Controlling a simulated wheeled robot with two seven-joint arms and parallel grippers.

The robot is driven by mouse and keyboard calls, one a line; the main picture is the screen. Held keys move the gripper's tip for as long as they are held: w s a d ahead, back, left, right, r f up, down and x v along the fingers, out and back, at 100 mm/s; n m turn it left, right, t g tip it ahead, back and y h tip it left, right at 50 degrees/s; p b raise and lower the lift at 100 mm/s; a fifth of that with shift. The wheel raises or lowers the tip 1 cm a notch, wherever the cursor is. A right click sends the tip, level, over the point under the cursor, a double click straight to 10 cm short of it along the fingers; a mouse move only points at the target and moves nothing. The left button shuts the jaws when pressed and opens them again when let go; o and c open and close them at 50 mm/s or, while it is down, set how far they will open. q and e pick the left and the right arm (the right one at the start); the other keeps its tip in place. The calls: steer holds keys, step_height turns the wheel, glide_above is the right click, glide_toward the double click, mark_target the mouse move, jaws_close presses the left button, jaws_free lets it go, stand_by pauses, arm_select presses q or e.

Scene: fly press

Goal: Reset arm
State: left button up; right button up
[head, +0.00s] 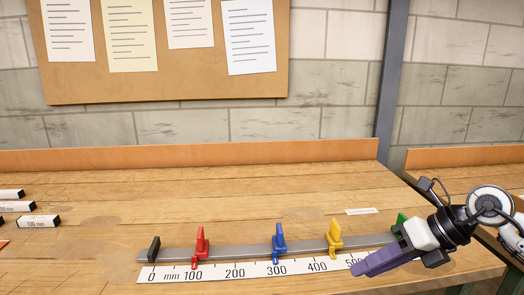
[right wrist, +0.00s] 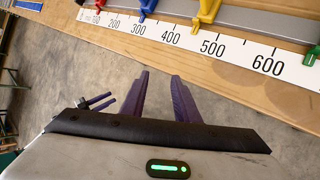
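My right gripper (head: 366,264) comes in from the right in the head view, its purple fingers pointing left over the front of the bench near the right end of the scale. In the right wrist view its two fingers (right wrist: 160,82) stand apart with only grey floor seen between them, so it is open and empty. In that view the fingertips lie below the bench edge and apart from the sliders. In the head view, the gripper and wrist cover the scale's end and part of the green slider (head: 400,222).
A grey rail (head: 225,251) on the wooden bench (head: 190,205) carries red (head: 202,243), blue (head: 279,242) and yellow (head: 334,238) sliders, with a millimetre scale (head: 215,272) in front. Small labelled blocks (head: 38,221) lie at left. The bench middle is clear.

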steer(key=s+a+m+t+y, duration=0.25)
steer(key=a+y, duration=0.25)
steer(key=a, duration=0.3)
steer(key=s+a+m+t+y, duration=0.15)
steer(key=a+m+y, duration=0.3)
steer(key=a, duration=0.45)
steer(key=s+d+f+m+t+h, duration=0.2)
steer(key=d+f+m+t+h, duration=0.3)
steer(key=f+m, duration=0.55)
steer(key=s+d+f+m+t+h, duration=0.3)
steer(key=f+m+h, duration=0.4)
steer(key=m, duration=0.7)
steer(key=s+d+f+m+g+h, duration=0.2)
steer(key=s+f+m+g, duration=0.3)
steer(key=s+f, duration=0.9)
steer(key=shift+s+g, duration=0.35)
steer(key=shift+g, duration=0.65)
